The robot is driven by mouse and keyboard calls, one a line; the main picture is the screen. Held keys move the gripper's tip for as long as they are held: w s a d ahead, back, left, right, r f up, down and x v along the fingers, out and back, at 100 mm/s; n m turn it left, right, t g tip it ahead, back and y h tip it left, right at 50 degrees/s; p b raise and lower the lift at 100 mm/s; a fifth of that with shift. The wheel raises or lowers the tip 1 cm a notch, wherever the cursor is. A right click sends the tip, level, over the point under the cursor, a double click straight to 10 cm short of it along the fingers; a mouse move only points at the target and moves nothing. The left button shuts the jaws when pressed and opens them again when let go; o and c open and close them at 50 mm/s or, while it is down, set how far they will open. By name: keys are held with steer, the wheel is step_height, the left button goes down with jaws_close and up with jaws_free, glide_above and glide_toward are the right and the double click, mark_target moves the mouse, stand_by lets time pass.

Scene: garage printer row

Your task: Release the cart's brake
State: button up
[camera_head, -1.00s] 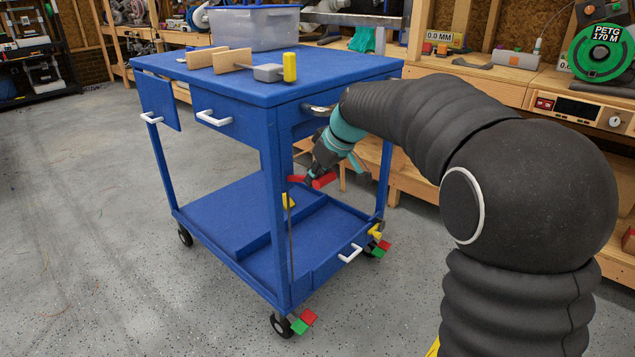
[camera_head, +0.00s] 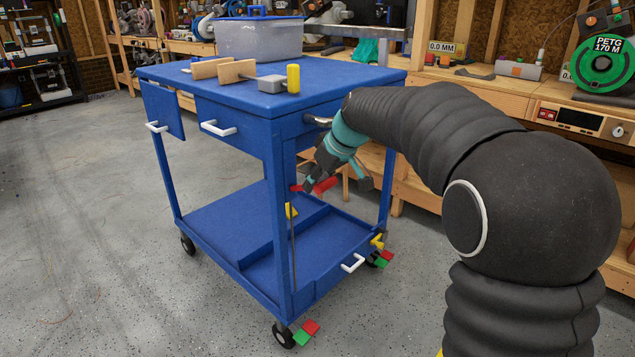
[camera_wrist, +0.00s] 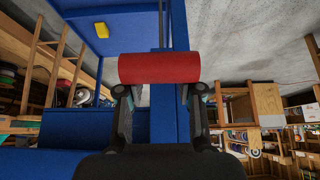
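The blue cart (camera_head: 240,215) stands in the middle of the head view. A red handle (camera_head: 326,185) sits under its top by the near right leg, partly hidden by my gripper (camera_head: 338,182). In the wrist view, the red handle (camera_wrist: 158,68) is a thick cylinder lying across the view, right at my fingertips (camera_wrist: 158,92). My fingers are apart, one near each end of it; I cannot tell whether they touch it. A thin rod (camera_head: 293,255) runs down below the handle. Red and green pedals (camera_head: 306,332) show at the front caster, and another pair (camera_head: 381,259) at the right caster.
The cart top holds a grey bin (camera_head: 258,40), wooden blocks with a clamp-like tool (camera_head: 236,70) and a yellow cylinder (camera_head: 293,78). White drawer handles (camera_head: 217,129) stick out in front. A wooden workbench (camera_head: 500,95) stands close behind at right. Floor at left is clear.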

steer(key=shift+f, duration=0.2)
steer(key=v, duration=1.2)
steer(key=s+d+f+m+h, duration=0.2)
steer(key=s+d+f+m, duration=0.2)
steer(key=s+f+m, duration=0.3)
steer(key=s+d+f+h, duration=0.1)
steer(key=s+d+f, duration=0.1)
steer(key=s, duration=0.6)
steer(key=s+d+f+m+t, duration=0.1)
steer(key=s+d+f, duration=0.2)
steer(key=s, duration=0.5)
steer(key=s+d+f+m+h, duration=0.1)
steer(key=s+d+f, duration=0.1)
steer(key=s, duration=0.6)
steer(key=shift+s+d+f+h, duration=0.15)
steer(key=shift+d+f+h, duration=0.15)
steer(key=shift+f, duration=0.2)
